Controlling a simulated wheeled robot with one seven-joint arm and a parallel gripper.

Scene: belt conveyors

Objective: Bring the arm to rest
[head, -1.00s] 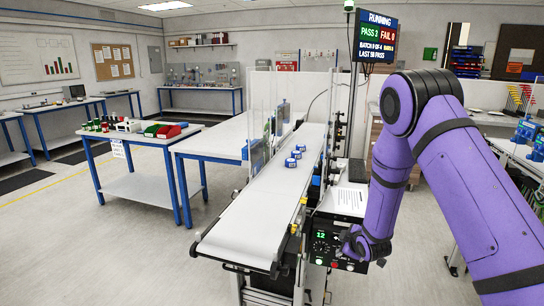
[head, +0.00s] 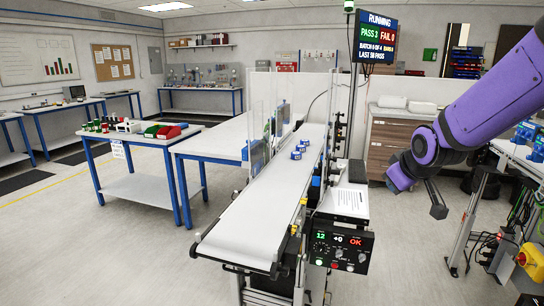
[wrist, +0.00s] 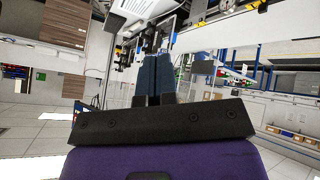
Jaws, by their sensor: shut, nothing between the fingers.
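My arm reaches in from the right edge of the head view, bent at the wrist. My gripper (head: 400,178) hangs in the air, right of the control box (head: 340,247) and higher than it, clear of the conveyor. In the wrist view its two dark fingers (wrist: 155,68) lie together with nothing between them. The control box shows a green 12, a +0 and a red OK, and nothing touches it.
The belt (head: 262,208) carries small blue parts (head: 297,150) between clear guards. A display (head: 376,35) reads RUNNING. A drawer cabinet (head: 390,142) stands behind my gripper. A post with a yellow switch box (head: 533,261) is at the lower right. The left floor is open.

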